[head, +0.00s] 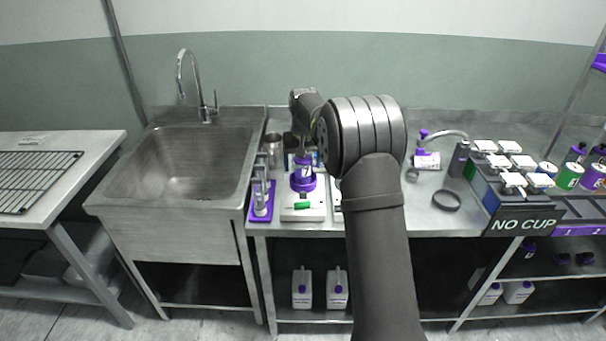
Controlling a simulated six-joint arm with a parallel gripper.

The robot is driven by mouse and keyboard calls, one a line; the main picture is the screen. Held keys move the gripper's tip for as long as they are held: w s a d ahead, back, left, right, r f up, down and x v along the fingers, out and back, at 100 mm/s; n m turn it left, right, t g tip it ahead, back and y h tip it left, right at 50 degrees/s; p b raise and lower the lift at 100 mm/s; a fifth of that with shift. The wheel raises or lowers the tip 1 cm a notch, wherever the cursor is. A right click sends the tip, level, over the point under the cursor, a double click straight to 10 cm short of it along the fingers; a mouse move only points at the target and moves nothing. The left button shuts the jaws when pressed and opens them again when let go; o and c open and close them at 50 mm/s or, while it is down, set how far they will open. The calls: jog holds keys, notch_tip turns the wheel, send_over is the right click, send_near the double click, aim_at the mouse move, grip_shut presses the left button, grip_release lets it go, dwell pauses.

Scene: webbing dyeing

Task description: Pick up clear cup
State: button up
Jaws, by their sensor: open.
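I cannot clearly make out a clear cup. A shiny, cup-like vessel (273,149) stands at the back of the bench, just right of the sink, and I cannot tell whether it is clear or metal. My arm's forearm reaches to the back left, over the bench. My gripper (304,143) is open and seems to point down below the wrist, above or behind a purple-topped device (303,178). It is small and partly hidden by my arm, so its fingertips and distance to the vessel are unclear. I see nothing held.
A steel sink (190,165) is on the left. A purple rack (261,203) and a white base with a green mark (303,206) stand at the bench's front. A black ring (446,200) and a "NO CUP" dispenser (523,224) are on the right. My arm hides the middle bench.

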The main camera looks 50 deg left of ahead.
jog(key=shift+f, duration=0.4)
jog(key=c, duration=1.2)
jog(key=shift+r, duration=0.15)
